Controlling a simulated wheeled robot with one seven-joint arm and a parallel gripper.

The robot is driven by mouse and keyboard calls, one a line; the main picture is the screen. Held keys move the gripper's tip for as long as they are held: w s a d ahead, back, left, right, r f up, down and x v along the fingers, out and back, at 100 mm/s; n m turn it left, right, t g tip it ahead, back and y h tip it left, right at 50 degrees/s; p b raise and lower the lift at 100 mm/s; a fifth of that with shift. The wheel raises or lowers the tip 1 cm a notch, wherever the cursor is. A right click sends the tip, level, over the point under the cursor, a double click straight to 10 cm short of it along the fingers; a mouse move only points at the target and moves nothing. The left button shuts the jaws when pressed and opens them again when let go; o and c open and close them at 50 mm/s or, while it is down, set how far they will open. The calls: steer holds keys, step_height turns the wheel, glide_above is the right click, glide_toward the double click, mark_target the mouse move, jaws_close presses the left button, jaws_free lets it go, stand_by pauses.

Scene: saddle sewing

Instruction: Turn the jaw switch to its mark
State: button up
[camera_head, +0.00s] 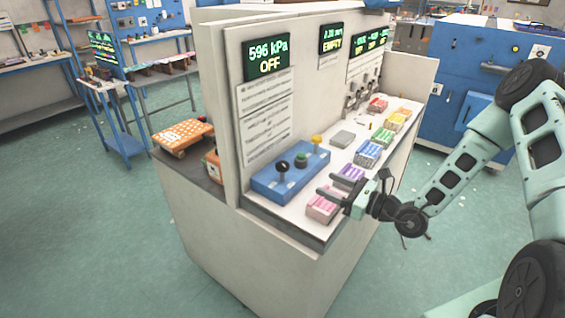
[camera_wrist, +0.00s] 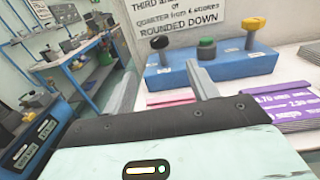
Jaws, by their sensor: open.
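A blue control box (camera_head: 290,177) sits on the white worktop. It carries a black-knobbed lever (camera_head: 282,166), a green button (camera_head: 301,160) and a yellow-knobbed lever (camera_head: 317,140). All three also show in the wrist view: black knob (camera_wrist: 160,42), green button (camera_wrist: 207,42), yellow knob (camera_wrist: 254,24). I cannot tell which one is the jaw switch, and no mark is readable. My gripper (camera_head: 332,198) is open and empty, at the near end of the worktop, in front and to the right of the box. In the wrist view its fingers (camera_wrist: 165,76) point towards the box, apart from it.
Coloured printed stacks line the worktop: pink (camera_head: 322,210), purple (camera_head: 349,174), blue (camera_head: 369,153) and others. A panel behind has a display (camera_head: 267,58) reading 596 kPa OFF and another (camera_head: 331,39) reading EMPTY. An orange item (camera_head: 183,134) lies on the left ledge.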

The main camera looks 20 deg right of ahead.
mark_target(288, 168)
steer(key=p+x, duration=0.4)
steer(key=x, duration=1.2)
steer(key=shift+a+p, duration=0.15)
steer(key=shift+p, duration=0.2)
steer(key=c, duration=1)
